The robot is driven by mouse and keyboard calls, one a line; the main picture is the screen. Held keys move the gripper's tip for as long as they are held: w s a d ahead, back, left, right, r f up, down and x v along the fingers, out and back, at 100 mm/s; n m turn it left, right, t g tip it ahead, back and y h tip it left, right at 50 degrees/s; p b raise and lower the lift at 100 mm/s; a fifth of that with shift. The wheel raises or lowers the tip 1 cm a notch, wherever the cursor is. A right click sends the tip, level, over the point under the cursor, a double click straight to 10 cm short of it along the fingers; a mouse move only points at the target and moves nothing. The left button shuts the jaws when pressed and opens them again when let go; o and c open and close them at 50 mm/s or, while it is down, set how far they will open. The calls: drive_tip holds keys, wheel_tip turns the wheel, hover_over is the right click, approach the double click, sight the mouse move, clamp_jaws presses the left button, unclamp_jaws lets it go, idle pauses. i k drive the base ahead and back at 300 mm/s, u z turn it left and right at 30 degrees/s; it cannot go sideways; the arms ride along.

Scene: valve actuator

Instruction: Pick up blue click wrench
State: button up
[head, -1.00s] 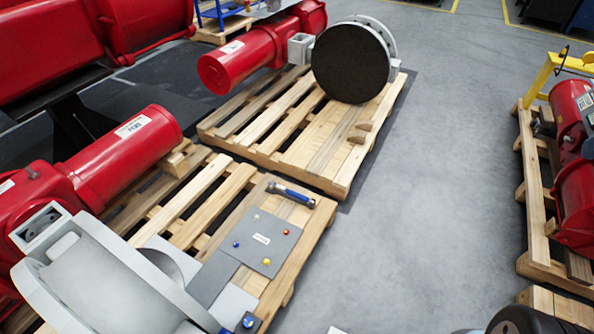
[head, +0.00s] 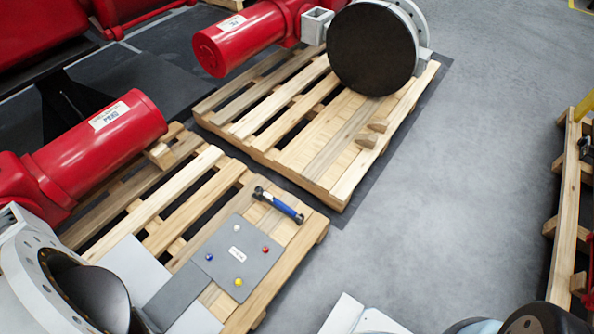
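The blue click wrench (head: 284,208) lies on the near wooden pallet, close to its far right corner. It has a blue handle and a dark, metallic head at its left end. It rests just beyond a grey plate (head: 238,257) with several coloured knobs and a small white label. Nothing is touching the wrench from above. My gripper cannot be made out in the head view; only parts that look like my own body show along the bottom edge.
A red actuator (head: 100,140) with a grey flanged valve (head: 35,290) occupies the near pallet's left. Behind stands another pallet (head: 345,190) with a red actuator and black-faced valve disc (head: 372,50). Grey floor (head: 480,170) is clear to the right, before another pallet (head: 565,215).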

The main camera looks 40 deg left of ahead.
sight(259, 191)
drive_tip(key=z, duration=0.05)
drive_tip(key=i, duration=1)
drive_tip(key=u, duration=2.55)
